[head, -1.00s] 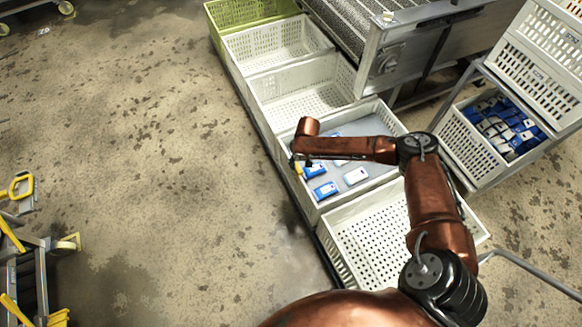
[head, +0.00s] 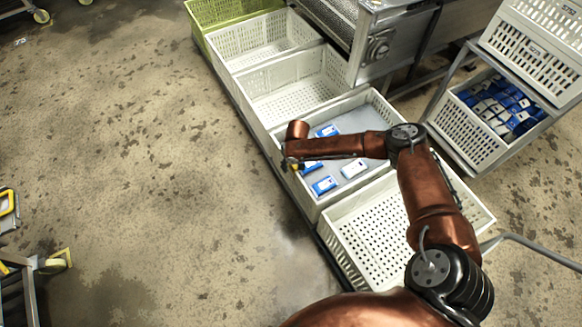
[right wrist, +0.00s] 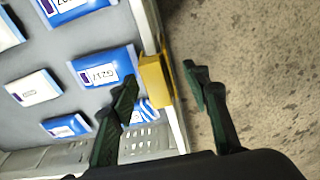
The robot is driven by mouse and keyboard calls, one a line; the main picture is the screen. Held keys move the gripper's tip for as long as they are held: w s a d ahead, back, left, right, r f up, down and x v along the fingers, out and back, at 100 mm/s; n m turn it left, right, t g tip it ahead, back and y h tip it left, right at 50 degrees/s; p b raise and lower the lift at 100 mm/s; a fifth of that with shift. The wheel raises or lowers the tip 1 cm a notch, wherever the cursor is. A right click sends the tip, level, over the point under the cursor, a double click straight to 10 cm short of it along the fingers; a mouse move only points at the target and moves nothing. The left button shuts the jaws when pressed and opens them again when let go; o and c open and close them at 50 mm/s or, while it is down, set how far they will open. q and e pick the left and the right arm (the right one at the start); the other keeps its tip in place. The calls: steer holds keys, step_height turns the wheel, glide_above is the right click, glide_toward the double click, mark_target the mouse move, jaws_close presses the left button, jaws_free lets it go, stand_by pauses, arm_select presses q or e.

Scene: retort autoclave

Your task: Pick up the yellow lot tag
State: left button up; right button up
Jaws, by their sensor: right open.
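The yellow lot tag (right wrist: 153,80) is on the rim of a white crate (head: 309,205), at its left wall in the head view. In the right wrist view it stands upright at the crate edge, between my fingers. My right gripper (right wrist: 161,76) is open, with one finger on the crate side of the tag and the other over the floor side. I cannot tell whether either finger touches it. In the head view my right gripper (head: 289,163) is small, over the crate's left rim, and only a bit of yellow shows. My left gripper is not in view.
Several blue and white pouches (head: 324,186) lie on a grey sheet in the tagged crate. Empty white crates (head: 375,240) stand before and behind it in the row. A rack with pouch-filled crates (head: 465,135) stands at right.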

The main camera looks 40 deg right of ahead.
steer(key=c, duration=1)
steer(key=shift+r, duration=0.1)
